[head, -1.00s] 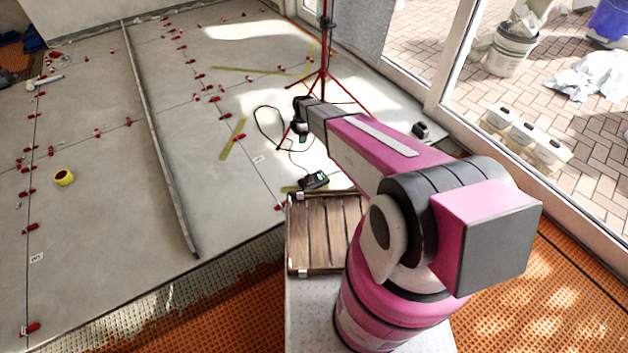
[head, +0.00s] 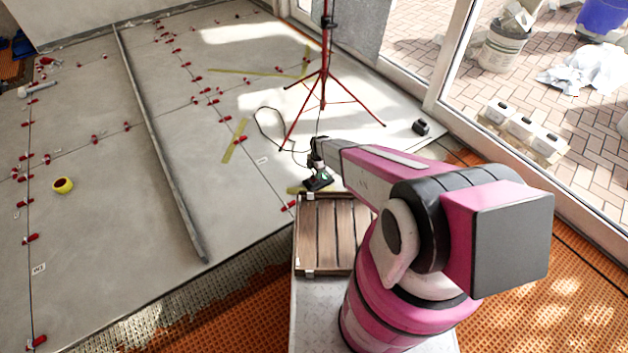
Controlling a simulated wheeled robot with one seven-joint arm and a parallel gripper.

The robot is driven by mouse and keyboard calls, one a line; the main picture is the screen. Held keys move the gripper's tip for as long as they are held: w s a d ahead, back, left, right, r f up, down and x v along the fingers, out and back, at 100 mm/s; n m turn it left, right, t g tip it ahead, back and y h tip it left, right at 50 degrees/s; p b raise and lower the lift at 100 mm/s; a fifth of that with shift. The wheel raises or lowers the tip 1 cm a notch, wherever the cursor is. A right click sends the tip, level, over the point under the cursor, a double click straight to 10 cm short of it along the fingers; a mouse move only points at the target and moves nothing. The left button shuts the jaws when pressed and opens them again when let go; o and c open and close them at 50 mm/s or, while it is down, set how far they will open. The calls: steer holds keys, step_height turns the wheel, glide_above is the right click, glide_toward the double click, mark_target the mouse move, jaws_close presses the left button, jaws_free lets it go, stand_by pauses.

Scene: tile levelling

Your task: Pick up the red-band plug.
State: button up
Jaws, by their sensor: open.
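I cannot make out a plug with a red band in the head view; it is too small to tell or hidden. A black cable (head: 258,124) curls over the grey tiles towards a small dark device with a green part (head: 318,183), just beyond the wooden slatted crate. My gripper (head: 317,171) is at the end of my pink arm, right at or above this device. The gripper is open; its fingertips are small and hard to separate from the dark device. I cannot tell whether they touch it.
The wooden crate (head: 301,240) lies in front of the arm's reach. A red tripod (head: 321,75) stands behind the gripper. A long metal straightedge (head: 160,150), red levelling clips and a yellow tape roll (head: 63,185) lie on the tiles. Glass doors (head: 455,50) bound the right.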

mark_target(314, 176)
steer(key=f, duration=0.5)
steer(key=shift+w+a+f, duration=0.1)
steer(key=shift+w+a, duration=0.05)
steer(key=shift+a, duration=0.2)
steer(key=c, duration=1.1)
